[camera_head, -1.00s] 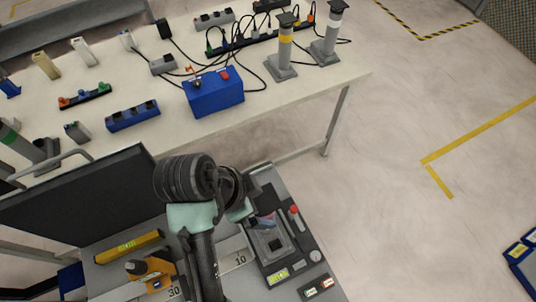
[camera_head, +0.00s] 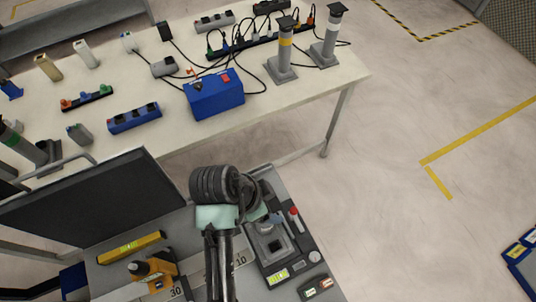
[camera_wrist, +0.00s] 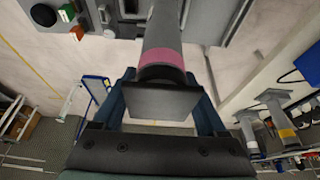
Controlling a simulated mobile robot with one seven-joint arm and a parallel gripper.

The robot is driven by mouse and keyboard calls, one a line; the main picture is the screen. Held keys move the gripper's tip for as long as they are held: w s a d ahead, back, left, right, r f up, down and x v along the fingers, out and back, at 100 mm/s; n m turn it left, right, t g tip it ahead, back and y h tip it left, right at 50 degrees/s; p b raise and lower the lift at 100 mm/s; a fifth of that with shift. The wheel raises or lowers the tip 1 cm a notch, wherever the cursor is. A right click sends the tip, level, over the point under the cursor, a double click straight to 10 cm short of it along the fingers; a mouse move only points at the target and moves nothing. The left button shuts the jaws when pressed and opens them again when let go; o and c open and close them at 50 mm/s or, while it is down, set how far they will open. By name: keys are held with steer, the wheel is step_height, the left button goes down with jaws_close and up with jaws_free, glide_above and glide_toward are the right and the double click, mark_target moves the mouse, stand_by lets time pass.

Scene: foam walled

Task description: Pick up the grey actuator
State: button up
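The grey actuator (camera_wrist: 162,28) shows in the wrist view as a grey column with a pink band and a dark square plate at its near end. In the head view it is mostly hidden behind my wrist. My gripper (camera_wrist: 162,78) has one dark finger on each side of the plate and neck. The fingers look spread, with a narrow gap to the neck, and I see no clear grip. In the head view my gripper (camera_head: 262,217) is over the dark grey console at the lower middle.
The console deck (camera_head: 304,268) carries a red knob (camera_head: 295,217) and small buttons. A black screen (camera_head: 100,205) stands to the left. An orange tool (camera_head: 152,272) lies nearby. A white table (camera_head: 180,80) behind holds a blue box (camera_head: 217,96) and banded columns.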

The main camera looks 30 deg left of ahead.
jaws_close()
steer(key=shift+r, duration=0.1)
step_height(320, 180, up, 9)
steer(key=shift+r+p, duration=0.1)
steer(key=shift+p, duration=0.5)
steer(key=shift+r+p, duration=0.4)
steer(key=shift+r, duration=0.05)
steer(key=shift+f, duration=0.1)
